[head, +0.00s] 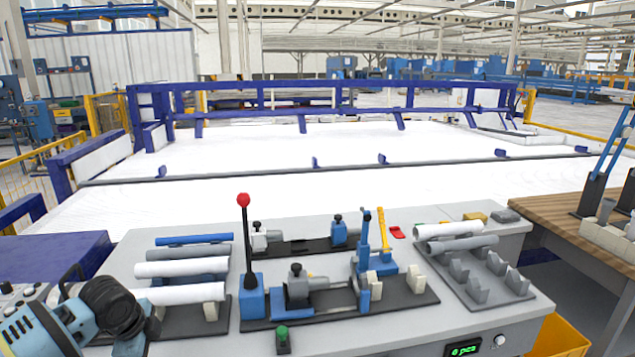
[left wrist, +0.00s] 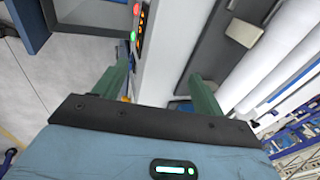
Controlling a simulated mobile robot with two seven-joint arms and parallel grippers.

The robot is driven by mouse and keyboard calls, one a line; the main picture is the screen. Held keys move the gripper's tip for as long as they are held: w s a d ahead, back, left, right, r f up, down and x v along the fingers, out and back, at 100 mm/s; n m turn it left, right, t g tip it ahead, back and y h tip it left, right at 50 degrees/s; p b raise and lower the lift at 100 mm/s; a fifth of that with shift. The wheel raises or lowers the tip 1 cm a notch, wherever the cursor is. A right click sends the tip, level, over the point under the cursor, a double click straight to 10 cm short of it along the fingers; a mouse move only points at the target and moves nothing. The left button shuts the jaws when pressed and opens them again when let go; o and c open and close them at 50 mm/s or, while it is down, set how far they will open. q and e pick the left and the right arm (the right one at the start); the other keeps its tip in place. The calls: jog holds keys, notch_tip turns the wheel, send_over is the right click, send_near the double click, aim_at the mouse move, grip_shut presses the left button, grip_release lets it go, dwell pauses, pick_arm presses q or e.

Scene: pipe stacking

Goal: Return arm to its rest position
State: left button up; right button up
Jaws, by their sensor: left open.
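My left arm (head: 75,320) shows at the lower left of the head view, left of the left pipe rack. In the left wrist view my left gripper (left wrist: 160,88) has its two green fingers apart, with nothing between them. White pipes (left wrist: 262,65) lie to the right of the fingers in that view, apart from them. In the head view white pipes (head: 182,268), a grey pipe and a blue pipe (head: 193,239) lie on the left rack. A white pipe (head: 448,229) and a grey pipe (head: 462,243) lie side by side at the back of the right rack (head: 512,294). My right gripper is not visible.
A lever with a red knob (head: 243,200) stands upright beside the left rack. A blue-and-grey clamp fixture (head: 298,290) fills the middle of the grey bench (head: 340,342). A green button (head: 282,338) sits at its front. A wooden table (head: 560,212) is at right.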

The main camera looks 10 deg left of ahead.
pick_arm(q)
jog(key=s+d+f+n+t+h, duration=0.1)
jog(key=s+d+f+n+h, duration=0.1)
jog(key=s+d+f, duration=0.55)
jog(key=s+d+f+n+t+h, duration=0.15)
jog(key=s+d+f, duration=0.35)
jog(key=d+f, duration=0.5)
jog(key=s+d+f+n+t, duration=0.1)
jog(key=s+n, duration=0.3)
jog(key=s, duration=0.7)
jog(key=s+d+f+n+t+y+p, duration=0.1)
jog(key=s+n, duration=0.3)
jog(key=s, duration=0.7)
jog(key=shift+s+d+f+n, duration=0.35)
jog(key=shift+d+f, duration=0.25)
jog(key=shift+d, duration=0.25)
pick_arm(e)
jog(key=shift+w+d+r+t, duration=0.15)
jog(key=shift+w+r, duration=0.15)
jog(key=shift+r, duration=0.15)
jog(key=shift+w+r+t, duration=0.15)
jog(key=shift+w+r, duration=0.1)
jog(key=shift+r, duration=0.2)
pick_arm(q)
jog(key=shift+t, duration=0.25)
